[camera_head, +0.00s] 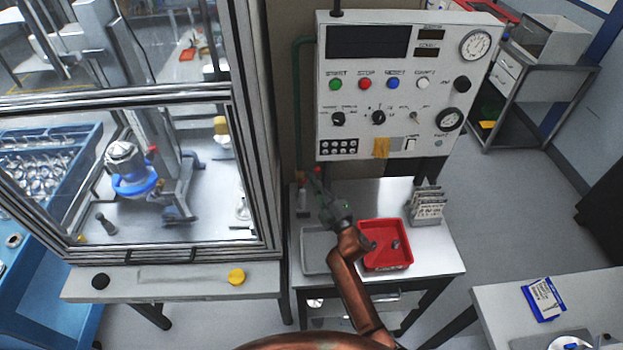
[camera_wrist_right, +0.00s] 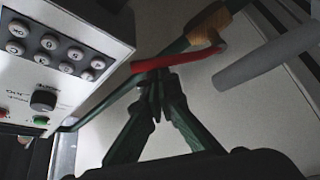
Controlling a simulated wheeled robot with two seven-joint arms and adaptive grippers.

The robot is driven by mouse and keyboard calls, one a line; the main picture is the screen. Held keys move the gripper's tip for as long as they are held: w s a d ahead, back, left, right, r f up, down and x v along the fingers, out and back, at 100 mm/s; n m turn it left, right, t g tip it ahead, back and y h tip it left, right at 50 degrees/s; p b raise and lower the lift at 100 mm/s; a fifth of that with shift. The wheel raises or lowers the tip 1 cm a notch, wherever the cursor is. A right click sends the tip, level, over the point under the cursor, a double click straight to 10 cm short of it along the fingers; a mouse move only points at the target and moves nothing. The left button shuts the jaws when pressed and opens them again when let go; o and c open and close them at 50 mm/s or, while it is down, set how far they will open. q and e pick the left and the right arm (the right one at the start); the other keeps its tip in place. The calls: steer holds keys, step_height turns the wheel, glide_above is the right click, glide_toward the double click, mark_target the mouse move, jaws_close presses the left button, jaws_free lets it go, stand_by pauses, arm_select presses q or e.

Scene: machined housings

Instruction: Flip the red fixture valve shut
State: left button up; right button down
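The red valve lever (camera_wrist_right: 178,60) crosses the right wrist view from its brass-coloured valve body (camera_wrist_right: 208,22) on a green pipe, with its free end to the left. It also shows small and partly hidden in the head view (camera_head: 315,171), below the control panel's left corner. My right gripper (camera_wrist_right: 156,78) has its two fingertips close together at the underside of the lever near its free end. The fingers look shut, with nothing visible between them. They touch or nearly touch the lever; I cannot tell which. My left gripper is not in view.
The control panel (camera_head: 400,90) with buttons and gauges is just above my right gripper. Below stand a table with a red tray (camera_head: 385,260), a grey tray (camera_head: 315,235) and a card rack (camera_head: 427,205). A glazed machine enclosure (camera_head: 265,150) stands close on the left.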

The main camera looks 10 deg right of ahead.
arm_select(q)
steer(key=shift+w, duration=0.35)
arm_select(e)
steer(key=a+r, duration=0.1)
steer(key=a+r+p, duration=0.1)
steer(key=a, duration=0.1)
steer(key=shift+s+a+r+p, duration=0.15)
steer(key=shift+s+r+p, duration=0.15)
steer(key=shift+r+p, duration=0.1)
arm_select(q)
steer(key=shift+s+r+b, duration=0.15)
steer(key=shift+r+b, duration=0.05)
steer(key=shift+b, duration=0.6)
arm_select(e)
steer(key=f+v, duration=0.1)
steer(key=v, duration=0.9)
steer(key=shift+a, duration=0.15)
